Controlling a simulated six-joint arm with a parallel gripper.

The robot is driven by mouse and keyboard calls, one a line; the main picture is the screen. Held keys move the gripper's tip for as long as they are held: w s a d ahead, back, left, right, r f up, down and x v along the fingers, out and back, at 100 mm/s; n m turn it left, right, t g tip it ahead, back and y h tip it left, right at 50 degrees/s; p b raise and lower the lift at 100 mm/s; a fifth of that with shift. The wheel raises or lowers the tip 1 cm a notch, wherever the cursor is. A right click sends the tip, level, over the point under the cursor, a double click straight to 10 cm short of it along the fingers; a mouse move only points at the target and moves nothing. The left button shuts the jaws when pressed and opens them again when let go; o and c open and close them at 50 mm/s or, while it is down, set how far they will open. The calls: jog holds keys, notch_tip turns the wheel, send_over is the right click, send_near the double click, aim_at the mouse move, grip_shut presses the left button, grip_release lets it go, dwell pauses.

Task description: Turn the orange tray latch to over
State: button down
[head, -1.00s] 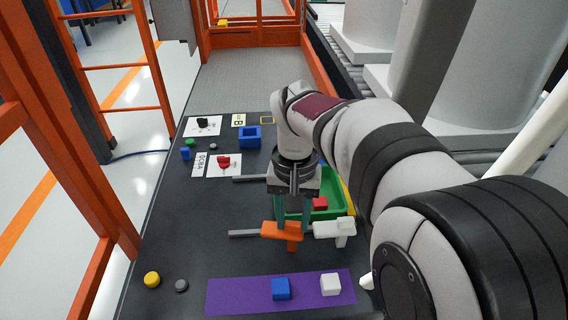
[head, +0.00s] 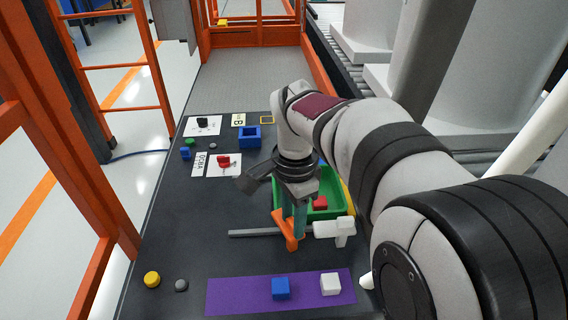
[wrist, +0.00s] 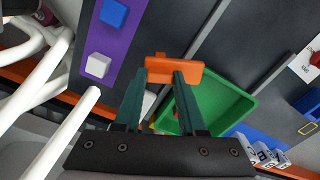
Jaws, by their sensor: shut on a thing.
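The orange tray latch (head: 283,231) is on the grey rod in front of the green tray, and it stands tilted in the head view. In the wrist view the orange latch (wrist: 174,68) lies across my fingertips. My gripper (wrist: 162,78) has its two teal fingers shut on it. In the head view my gripper (head: 291,225) points down over the latch, and its fingers partly hide it. The green tray (head: 333,207) lies just behind and right of the latch. A red block (head: 320,202) sits in it.
A white latch-like piece (head: 340,230) is close to the right of the orange latch. A purple mat (head: 236,295) in front holds a blue cube (head: 281,289) and a white cube (head: 331,284). The dark table at left is mostly clear.

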jog(key=shift+m, duration=2.2)
jog(key=shift+c, duration=2.4)
grip_release()
notch_tip(320, 180, up, 16)
